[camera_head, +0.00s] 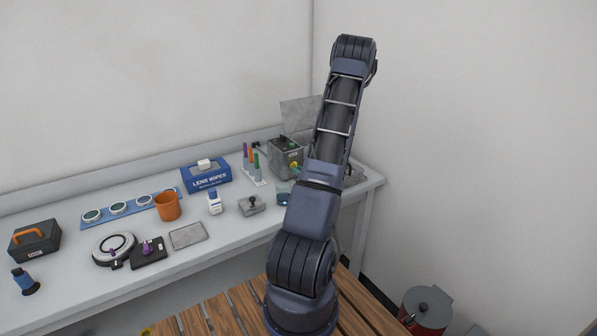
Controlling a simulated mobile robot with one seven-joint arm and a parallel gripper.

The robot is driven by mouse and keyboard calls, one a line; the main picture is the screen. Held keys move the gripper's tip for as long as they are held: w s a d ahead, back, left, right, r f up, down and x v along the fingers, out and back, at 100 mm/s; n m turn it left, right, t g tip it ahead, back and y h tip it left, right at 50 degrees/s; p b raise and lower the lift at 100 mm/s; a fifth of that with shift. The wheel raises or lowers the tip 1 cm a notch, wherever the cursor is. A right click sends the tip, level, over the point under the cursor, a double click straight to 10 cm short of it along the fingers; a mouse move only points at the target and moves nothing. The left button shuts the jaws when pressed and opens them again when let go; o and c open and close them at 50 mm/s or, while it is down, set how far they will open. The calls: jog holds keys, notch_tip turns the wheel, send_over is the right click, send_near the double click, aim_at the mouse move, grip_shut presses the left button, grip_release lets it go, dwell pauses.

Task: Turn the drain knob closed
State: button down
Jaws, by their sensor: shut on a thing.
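A grey metal tank unit (286,160) with a raised lid (300,113) stands at the back right of the bench. A small yellow-green part (293,167) shows low on its front, close to the edge of my arm. It may be the drain knob, but it is too small to tell, and so is its turn position. My arm rises in front of the unit's right side and hides that part. My gripper is hidden behind my own arm, so its place relative to the knob does not show.
The bench (75,261) also holds a blue lens wipes box (206,179), an orange cup (168,206), a white bottle (214,202), coloured upright tubes (251,160) and a black toolbox (35,241). A red bin (425,311) stands on the floor at right. Walls close off the back and right.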

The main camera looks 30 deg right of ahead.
jog(key=shift+m, duration=0.5)
jog(key=c, duration=1.4)
grip_release()
jog(key=shift+s, duration=0.1)
jog(key=s, duration=1)
jog(key=shift+s, duration=0.3)
